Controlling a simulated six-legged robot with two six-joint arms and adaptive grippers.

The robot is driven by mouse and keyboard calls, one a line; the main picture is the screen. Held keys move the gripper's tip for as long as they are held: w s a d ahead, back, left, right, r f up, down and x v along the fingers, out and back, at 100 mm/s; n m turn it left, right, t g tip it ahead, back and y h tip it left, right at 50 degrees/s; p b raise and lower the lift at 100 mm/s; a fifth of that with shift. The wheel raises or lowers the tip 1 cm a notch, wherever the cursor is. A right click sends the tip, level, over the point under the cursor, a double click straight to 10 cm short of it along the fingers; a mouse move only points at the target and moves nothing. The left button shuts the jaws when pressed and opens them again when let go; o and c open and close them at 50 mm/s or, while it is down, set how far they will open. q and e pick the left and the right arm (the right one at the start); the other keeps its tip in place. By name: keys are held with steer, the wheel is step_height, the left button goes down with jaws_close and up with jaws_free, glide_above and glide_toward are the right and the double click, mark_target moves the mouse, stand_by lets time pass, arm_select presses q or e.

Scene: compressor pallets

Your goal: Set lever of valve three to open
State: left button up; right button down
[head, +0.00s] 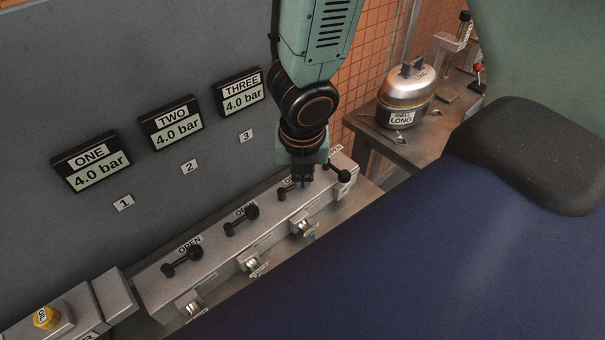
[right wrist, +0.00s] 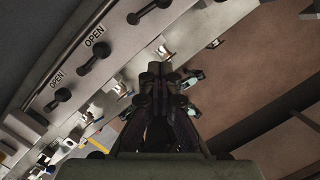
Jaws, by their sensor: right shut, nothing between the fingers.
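The grey valve block (head: 215,262) runs along the foot of the wall and carries several black levers, each with an OPEN label beside it. The third lever from the left (head: 283,194) is partly hidden by my right gripper, so its exact angle is unclear. The first lever (head: 182,262) and second lever (head: 241,219) lie roughly along the block. My right gripper (head: 306,182) points down over the block, beside the third lever, shut and empty; contact cannot be told. It also shows in the right wrist view (right wrist: 162,75). My left gripper is not in view.
Wall displays ONE (head: 91,162), TWO (head: 171,123) and THREE (head: 240,92) each read 4.0 bar. Another black lever (head: 339,174) is at the block's right end. A metal canister (head: 405,90) labelled LONG stands on a side table (head: 383,133). Small fittings line the block's front.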

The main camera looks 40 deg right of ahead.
mark_target(294, 187)
steer(key=b+x, duration=0.7)
steer(key=x, duration=0.3)
steer(key=shift+w+d+f, duration=0.1)
steer(key=shift+w+f, duration=0.05)
steer(key=shift+f, duration=0.15)
steer(key=shift+w+d+r+p, duration=0.2)
steer(key=shift+w+d+p, duration=0.35)
steer(key=shift+w+p, duration=0.35)
steer(key=shift+w+d+f+p, duration=0.25)
steer(key=shift+w+d+p, duration=0.3)
steer(key=shift+w+d, duration=0.1)
steer(key=shift+w, duration=0.1)
steer(key=shift+w+d, duration=0.25)
steer(key=shift+w, duration=0.3)
steer(key=shift+a+p, duration=0.1)
steer(key=shift+p, duration=0.25)
